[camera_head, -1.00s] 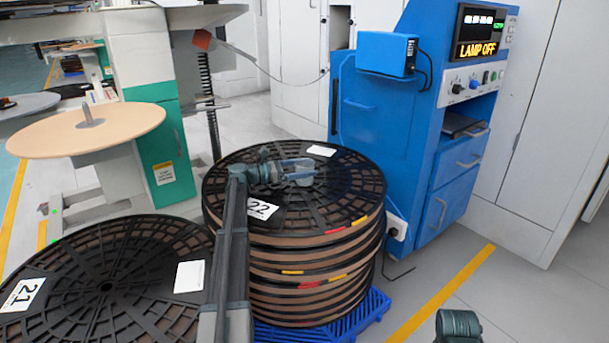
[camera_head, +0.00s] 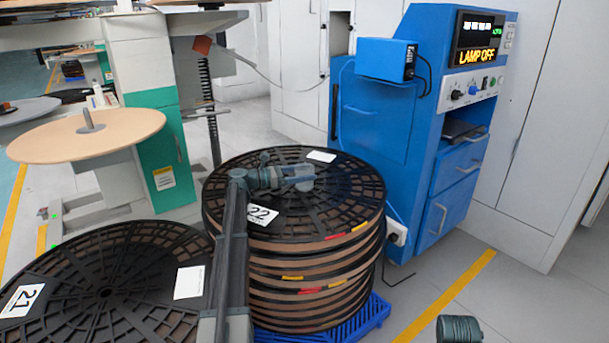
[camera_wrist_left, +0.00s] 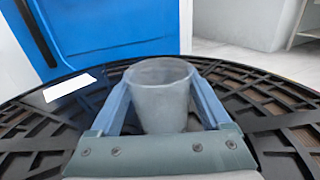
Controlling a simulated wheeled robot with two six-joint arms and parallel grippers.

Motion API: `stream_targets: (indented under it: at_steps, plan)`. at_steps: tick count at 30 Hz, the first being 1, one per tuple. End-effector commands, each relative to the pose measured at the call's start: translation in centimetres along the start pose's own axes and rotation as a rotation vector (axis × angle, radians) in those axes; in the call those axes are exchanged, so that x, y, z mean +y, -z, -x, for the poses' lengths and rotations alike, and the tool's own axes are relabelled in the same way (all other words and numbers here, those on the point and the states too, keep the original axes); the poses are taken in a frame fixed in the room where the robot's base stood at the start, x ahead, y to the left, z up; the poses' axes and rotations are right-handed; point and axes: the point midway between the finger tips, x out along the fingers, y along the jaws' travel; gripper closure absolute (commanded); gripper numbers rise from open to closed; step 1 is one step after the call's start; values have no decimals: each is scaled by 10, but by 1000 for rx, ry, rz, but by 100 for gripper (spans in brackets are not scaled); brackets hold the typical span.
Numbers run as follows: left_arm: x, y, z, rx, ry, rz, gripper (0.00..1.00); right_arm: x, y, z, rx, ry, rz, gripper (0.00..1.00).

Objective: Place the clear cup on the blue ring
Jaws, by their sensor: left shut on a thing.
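The clear cup (camera_wrist_left: 160,98) is a translucent greyish tumbler, upright between the two blue fingers of my left gripper (camera_wrist_left: 160,85) in the left wrist view. My left gripper (camera_head: 303,180) is over the top reel of the stack marked 22 in the head view, its fingers barely showing there. It is shut on the cup. I cannot make out the cup in the head view, nor whether its base touches the reel. I see no blue ring in either view.
The black reel stack (camera_head: 345,205) stands on a blue pallet (camera_head: 372,312). Another reel (camera_head: 60,265), marked 21, lies at the lower left. A blue cabinet (camera_head: 380,130) with a LAMP OFF display stands behind the stack.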

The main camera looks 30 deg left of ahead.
Motion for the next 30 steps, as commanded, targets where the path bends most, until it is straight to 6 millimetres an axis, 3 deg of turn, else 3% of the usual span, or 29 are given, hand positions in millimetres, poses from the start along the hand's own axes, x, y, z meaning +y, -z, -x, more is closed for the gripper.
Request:
stream_targets:
  at_steps: [14,24,30]
  plan:
    - [0,-41,0,0,0,0,81,4,-3,40,-2,0,0,100]
    - [-100,-43,2,0,1,0,81,4,-3,42,-3,0,0,100]
    - [-145,-47,2,0,0,0,81,5,-3,46,-3,0,0,100]
